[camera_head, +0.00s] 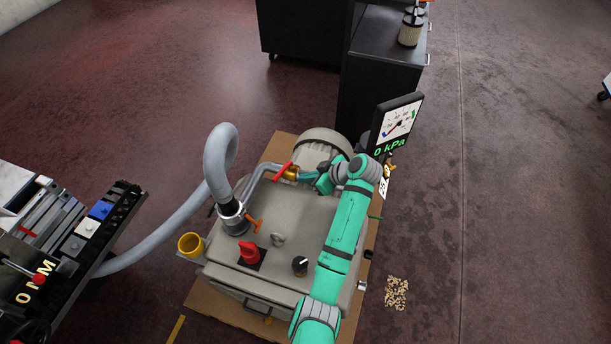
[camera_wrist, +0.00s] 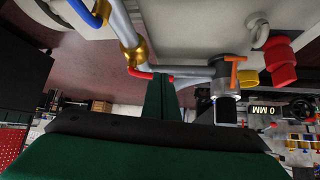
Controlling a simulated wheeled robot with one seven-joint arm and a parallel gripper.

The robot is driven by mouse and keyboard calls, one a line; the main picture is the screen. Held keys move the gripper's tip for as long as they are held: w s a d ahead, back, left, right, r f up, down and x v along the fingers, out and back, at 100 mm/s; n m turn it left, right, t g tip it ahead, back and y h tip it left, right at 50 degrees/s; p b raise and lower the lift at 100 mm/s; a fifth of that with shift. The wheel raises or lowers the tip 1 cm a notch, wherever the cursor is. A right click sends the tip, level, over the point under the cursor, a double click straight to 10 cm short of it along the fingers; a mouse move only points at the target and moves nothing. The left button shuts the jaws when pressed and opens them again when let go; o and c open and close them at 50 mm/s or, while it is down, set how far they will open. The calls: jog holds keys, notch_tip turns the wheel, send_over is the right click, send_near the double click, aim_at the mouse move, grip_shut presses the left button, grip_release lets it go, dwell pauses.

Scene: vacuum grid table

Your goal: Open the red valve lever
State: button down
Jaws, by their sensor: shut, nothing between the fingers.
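The red valve lever (camera_head: 281,171) sticks out from a brass valve (camera_head: 292,173) on the metal pipe, at the back of the grey machine (camera_head: 225,273). In the wrist view, the red lever (camera_wrist: 150,75) runs sideways below the brass valve (camera_wrist: 134,52). My gripper (camera_head: 311,176) is beside the valve, on its right in the head view. In the wrist view, my gripper's green fingers (camera_wrist: 163,82) are together, with their tips at the lever's red end. I cannot tell whether they touch it. Nothing is held between them.
A gauge (camera_head: 397,128) reading 0 kPa stands right of my wrist. A thick grey hose (camera_head: 218,160), an orange handle (camera_head: 254,222), a red knob (camera_head: 250,253) and a black knob (camera_head: 300,265) rise from the machine top. A black cabinet (camera_head: 375,90) stands behind.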

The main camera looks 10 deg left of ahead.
aim_at(282, 172)
jog(key=w+a+f, duration=0.3)
jog(key=a+f, duration=0.1)
jog(key=a, duration=0.3)
jog(key=shift+w, duration=0.15)
